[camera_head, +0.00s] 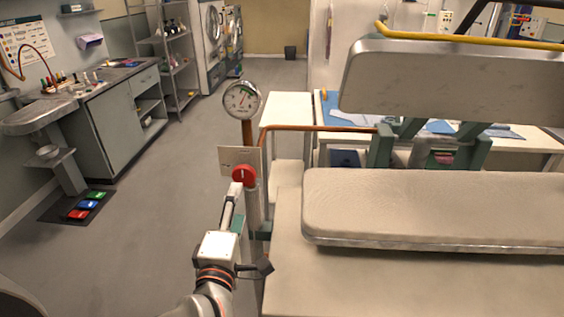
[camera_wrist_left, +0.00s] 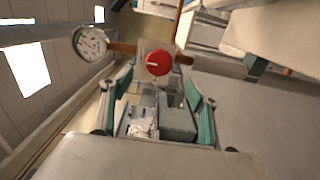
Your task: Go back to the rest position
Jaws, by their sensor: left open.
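My left gripper (camera_head: 238,212) comes in from the bottom of the head view, just below the red knob (camera_head: 244,175). In the left wrist view its two teal fingers stand wide apart, and the gripper (camera_wrist_left: 160,100) is open with nothing seen held between them. The red knob (camera_wrist_left: 157,62) sits on a pale plate just beyond the fingers. I cannot tell whether any part of the gripper touches it. My right gripper is not in view.
A round gauge (camera_head: 242,99) stands above the knob on a copper pipe (camera_head: 310,128). The padded pressing table (camera_head: 430,205) lies right, its raised upper pad (camera_head: 455,80) behind. Left are a cabinet (camera_head: 125,120) and coloured foot pedals (camera_head: 87,204). The floor between is clear.

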